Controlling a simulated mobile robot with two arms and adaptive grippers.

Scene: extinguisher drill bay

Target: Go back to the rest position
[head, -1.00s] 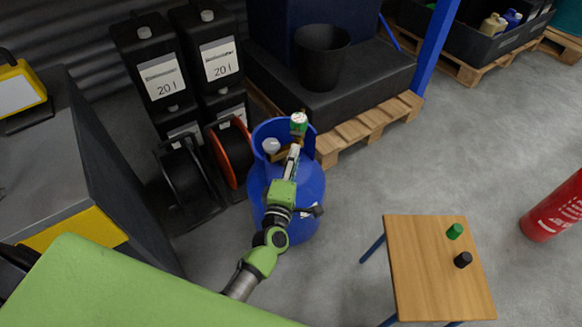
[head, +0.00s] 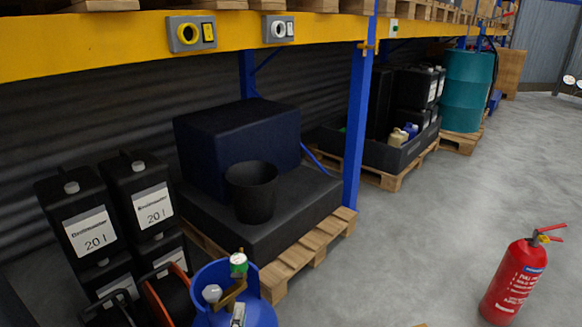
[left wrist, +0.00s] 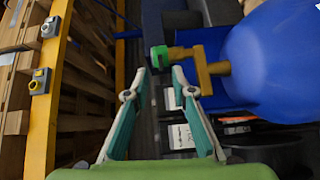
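A blue gas cylinder (head: 212,275) stands at the bottom of the head view, with a brass valve (head: 232,290) and a green-capped knob (head: 238,265) at its top. In the left wrist view the cylinder (left wrist: 275,60) is at the upper right, and its green knob (left wrist: 160,57) is just beyond my fingertips. My left gripper (left wrist: 160,70) has its fingers apart with nothing visible between them. My right gripper is not in view.
Black 20 l canisters (head: 92,232) and a cable reel (head: 168,298) stand beside the cylinder. A pallet (head: 310,248) carries a black bucket (head: 252,192). A blue rack post (head: 357,130) rises behind. A red extinguisher (head: 515,280) stands right; grey floor between is clear.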

